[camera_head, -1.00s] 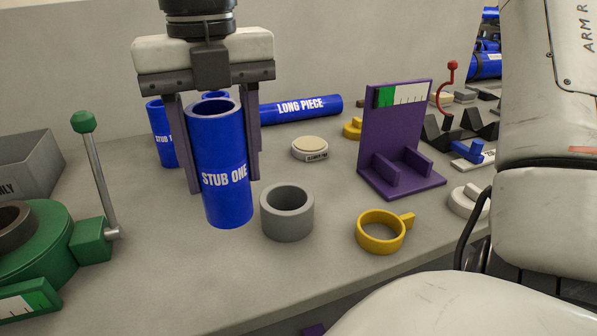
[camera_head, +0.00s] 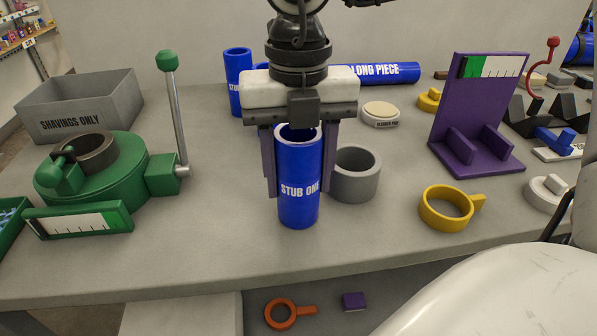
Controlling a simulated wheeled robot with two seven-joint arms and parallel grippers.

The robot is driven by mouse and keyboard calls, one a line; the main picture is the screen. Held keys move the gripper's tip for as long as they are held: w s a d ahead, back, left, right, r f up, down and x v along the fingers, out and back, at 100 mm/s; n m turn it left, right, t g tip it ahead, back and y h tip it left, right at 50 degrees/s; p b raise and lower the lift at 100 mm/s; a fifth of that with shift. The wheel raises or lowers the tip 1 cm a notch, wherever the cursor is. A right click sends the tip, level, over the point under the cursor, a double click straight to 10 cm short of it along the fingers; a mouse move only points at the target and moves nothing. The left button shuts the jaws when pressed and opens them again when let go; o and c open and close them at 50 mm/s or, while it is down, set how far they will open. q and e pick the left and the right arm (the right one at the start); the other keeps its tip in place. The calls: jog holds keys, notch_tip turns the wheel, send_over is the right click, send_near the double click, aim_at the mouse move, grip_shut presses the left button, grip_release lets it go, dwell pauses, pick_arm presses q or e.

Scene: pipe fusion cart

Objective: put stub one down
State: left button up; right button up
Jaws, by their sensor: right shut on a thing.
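Stub one (camera_head: 299,185) is a blue upright tube with white lettering, in the middle of the head view. My right gripper (camera_head: 300,190) comes down from above and is shut on it, one finger on each side. The tube's open top shows between the fingers, below the palm. Its lower end is at or close above the grey bench top; I cannot tell whether it touches. A grey ring holder (camera_head: 356,174) stands just to its right and behind, partly covered by the gripper's finger. My left gripper is not in view.
A green machine (camera_head: 105,178) with a lever stands left, before a grey shavings box (camera_head: 82,108). A blue stub (camera_head: 237,80) and the long piece (camera_head: 380,73) are behind. A yellow ring (camera_head: 446,208) and purple stand (camera_head: 478,115) are right. The front bench is clear.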

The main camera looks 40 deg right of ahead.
aim_at(298, 132)
jog(key=shift+f+b, duration=0.25)
jog(key=shift+b, duration=0.1)
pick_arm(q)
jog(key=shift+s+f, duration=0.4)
pick_arm(e)
jog(key=o, duration=1.5)
jog(key=shift+r, duration=0.15)
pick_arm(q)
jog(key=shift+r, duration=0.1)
pick_arm(e)
jog(key=shift+r+p, duration=0.25)
jog(key=shift+p, duration=0.2)
notch_tip(298, 132, up, 11)
jog(key=shift+f+p, duration=0.15)
jog(key=shift+p, duration=0.35)
jog(key=shift+r, duration=0.5)
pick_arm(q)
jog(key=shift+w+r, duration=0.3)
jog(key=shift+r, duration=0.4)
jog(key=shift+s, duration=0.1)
